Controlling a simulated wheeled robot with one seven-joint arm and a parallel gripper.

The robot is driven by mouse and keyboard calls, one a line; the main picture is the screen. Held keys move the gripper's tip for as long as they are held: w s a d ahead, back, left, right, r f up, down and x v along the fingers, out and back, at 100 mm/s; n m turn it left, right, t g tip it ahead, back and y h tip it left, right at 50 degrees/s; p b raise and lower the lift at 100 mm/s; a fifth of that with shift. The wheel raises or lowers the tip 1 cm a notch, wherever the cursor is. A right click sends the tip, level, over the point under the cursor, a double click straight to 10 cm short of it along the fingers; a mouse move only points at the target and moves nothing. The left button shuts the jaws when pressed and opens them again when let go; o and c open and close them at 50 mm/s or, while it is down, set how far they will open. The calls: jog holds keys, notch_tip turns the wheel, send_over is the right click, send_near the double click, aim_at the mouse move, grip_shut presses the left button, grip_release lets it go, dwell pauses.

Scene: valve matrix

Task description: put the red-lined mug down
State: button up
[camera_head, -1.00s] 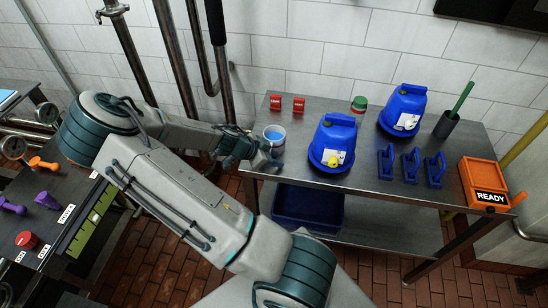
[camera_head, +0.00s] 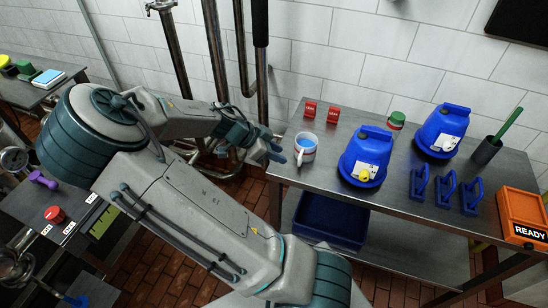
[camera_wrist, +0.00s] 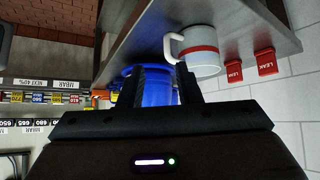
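The red-lined mug (camera_head: 305,148) is white outside with a blue inside. It stands upright on the metal table's left end, its handle toward the front edge. The wrist view shows the mug (camera_wrist: 203,50) with its red band and its handle to the left, just beyond my right finger. My gripper (camera_head: 277,149) is left of the mug, with a small gap between them in the head view. In the wrist view my gripper (camera_wrist: 160,82) has its dark fingers apart; a blue thing shows beyond them and no mug is between them.
The metal table (camera_head: 400,190) carries two red cards (camera_head: 321,113), a green-lidded jar (camera_head: 396,121), two blue jugs (camera_head: 363,160), several blue clamp-like pieces (camera_head: 445,188) and an orange READY box (camera_head: 523,213). A blue bin (camera_head: 330,222) is below. Vertical pipes (camera_head: 214,50) stand behind my arm.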

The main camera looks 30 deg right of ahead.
jog(key=s+a+r+n+t+y, duration=0.1)
jog(key=s+a+r+n+y, duration=0.2)
jog(key=s+a+n+y, duration=0.35)
jog(key=s+a+r+n+t+y, duration=0.1)
jog(key=s+a+r+n+t, duration=0.1)
jog(key=r+n, duration=0.5)
jog(key=s+a+r+n+t+y, duration=0.1)
jog(key=s+a+r+n+t, duration=0.2)
jog(key=s+a+r+n, duration=0.2)
notch_tip(320, 180, up, 2)
jog(key=shift+s+a+r+n, duration=0.1)
jog(key=shift+s+a+n, duration=0.3)
jog(key=shift+n, duration=0.85)
jog(key=shift+d, duration=0.15)
